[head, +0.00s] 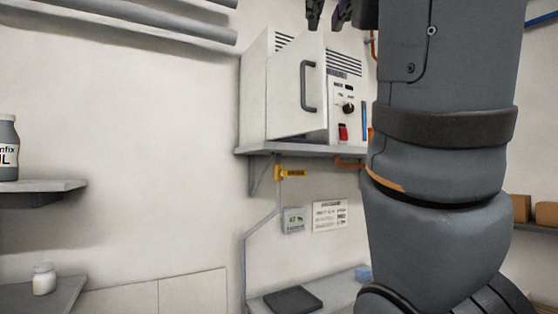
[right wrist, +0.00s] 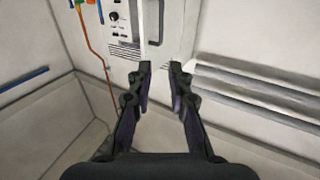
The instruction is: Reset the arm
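My right arm (head: 440,150) rises through the right side of the head view. My right gripper (head: 328,14) is at the top edge, partly cut off, in front of and above the white wall unit. In the right wrist view the fingers of my right gripper (right wrist: 162,80) are apart with nothing between them. The white unit (head: 300,85) has a dark handle (head: 305,87), a black knob and a red switch. The unit (right wrist: 125,50) also shows upside down beyond the fingertips in the wrist view. My left gripper is not in view.
The unit stands on a grey wall shelf (head: 300,149). A dark tray (head: 292,300) lies on a lower surface. A bottle (head: 8,150) and a small white jar (head: 44,278) stand at left. Pipes (head: 150,18) run along the upper wall. Brown boxes (head: 545,213) sit at right.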

